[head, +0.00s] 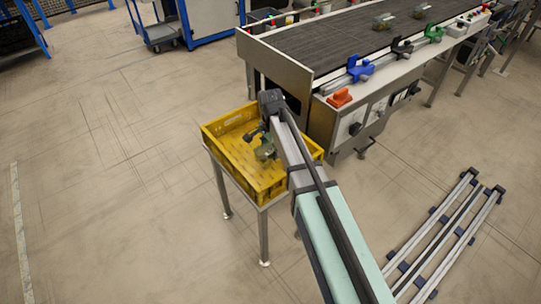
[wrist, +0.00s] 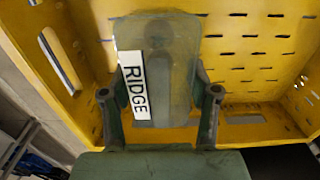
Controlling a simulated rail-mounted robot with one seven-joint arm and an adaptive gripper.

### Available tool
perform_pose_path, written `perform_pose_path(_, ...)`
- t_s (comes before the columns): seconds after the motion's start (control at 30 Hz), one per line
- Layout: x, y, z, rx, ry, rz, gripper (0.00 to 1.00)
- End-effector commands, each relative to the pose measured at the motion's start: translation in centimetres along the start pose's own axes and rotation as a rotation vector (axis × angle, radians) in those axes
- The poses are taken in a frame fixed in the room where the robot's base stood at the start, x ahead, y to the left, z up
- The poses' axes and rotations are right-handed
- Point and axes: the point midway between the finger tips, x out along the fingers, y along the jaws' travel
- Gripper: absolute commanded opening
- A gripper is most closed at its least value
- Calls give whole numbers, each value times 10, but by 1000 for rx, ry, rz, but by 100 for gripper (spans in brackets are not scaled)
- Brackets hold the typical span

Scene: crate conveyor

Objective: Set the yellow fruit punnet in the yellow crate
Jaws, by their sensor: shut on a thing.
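The yellow crate (head: 222,167) sits on a small metal stand. It is open at the top, and its slotted yellow wall (wrist: 265,60) fills much of the wrist view. My gripper (wrist: 161,94) is shut on a clear, greenish punnet (wrist: 185,60) with a white label reading "RIDGE", one finger on each side. No yellow shows clearly on the punnet itself. In the head view my gripper (head: 262,146) is over or inside the crate, and my arm covers its right part. I cannot tell whether the punnet touches the crate floor.
A dark-belted conveyor (head: 335,48) stands behind the crate, with two small clear punnets (head: 382,21) far along it. Blue, black, green and orange clamps (head: 360,68) line its near side. A rail frame (head: 445,240) lies on the floor at right. Floor left of the crate is clear.

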Motion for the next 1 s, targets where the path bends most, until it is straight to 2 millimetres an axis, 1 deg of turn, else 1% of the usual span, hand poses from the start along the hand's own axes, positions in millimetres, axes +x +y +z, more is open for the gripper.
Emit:
perform_pose_path(0.1,17,1,0,0,-1,3,25)
perform_pose_path(0.23,33,1,0,0,-1,3,25)
perform_pose_path(0.3,36,0,0,0,-1,2,25)
perform_pose_path(0.67,40,0,0,0,0,1,25)
perform_pose_path(0.7,39,0,0,0,0,1,74)
perform_pose_path(0.73,39,0,0,0,0,1,85)
perform_pose_path(1.0,39,0,0,0,0,1,85)
